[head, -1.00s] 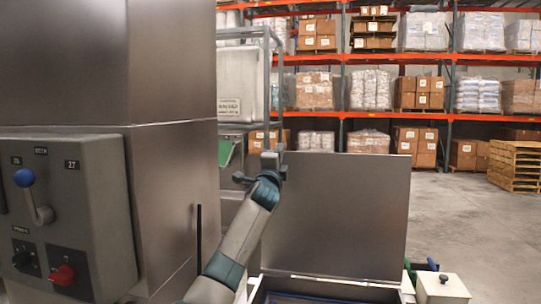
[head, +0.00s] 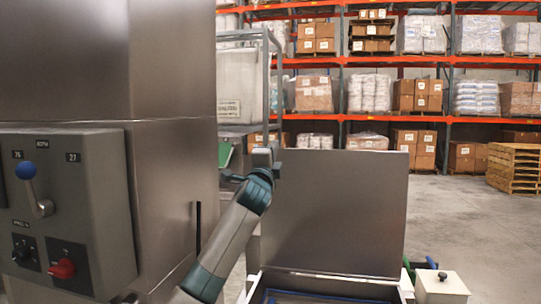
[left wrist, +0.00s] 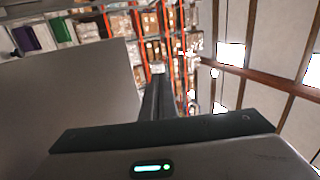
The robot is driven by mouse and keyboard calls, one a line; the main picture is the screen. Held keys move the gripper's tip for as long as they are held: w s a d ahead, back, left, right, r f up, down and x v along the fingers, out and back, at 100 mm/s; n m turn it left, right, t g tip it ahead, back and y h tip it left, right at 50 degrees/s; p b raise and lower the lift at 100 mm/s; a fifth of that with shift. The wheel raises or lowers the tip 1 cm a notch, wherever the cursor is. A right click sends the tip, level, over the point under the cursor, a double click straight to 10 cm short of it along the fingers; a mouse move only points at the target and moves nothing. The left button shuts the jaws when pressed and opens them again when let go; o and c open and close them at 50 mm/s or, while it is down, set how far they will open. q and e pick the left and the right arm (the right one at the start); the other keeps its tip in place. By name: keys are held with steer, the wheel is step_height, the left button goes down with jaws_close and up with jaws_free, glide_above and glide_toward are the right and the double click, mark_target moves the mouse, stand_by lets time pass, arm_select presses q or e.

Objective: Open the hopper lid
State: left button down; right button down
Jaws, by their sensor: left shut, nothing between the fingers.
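The hopper lid (head: 335,212) is a flat grey metal panel. It stands raised, nearly upright, at the back of the hopper opening (head: 320,283), whose rim and blue inside show at the bottom of the head view. My left gripper (head: 265,158) is at the lid's upper left corner in the head view. I cannot tell whether it touches the lid. In the left wrist view the shut fingers (left wrist: 158,95) point away with nothing between them, and the grey lid panel (left wrist: 75,95) fills the left side. My right gripper is not in view.
A control box (head: 65,210) with a blue-knobbed lever and a red knob is on the steel cabinet at left. A small white box (head: 441,287) with a black knob is right of the hopper. Pallet racks (head: 400,60) stand behind. Open floor (head: 460,225) lies at right.

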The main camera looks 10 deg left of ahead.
arm_select(q)
steer(key=s+b, duration=0.1)
steer(key=s, duration=0.2)
steer(key=shift+s+r, duration=0.15)
steer(key=shift+s, duration=0.25)
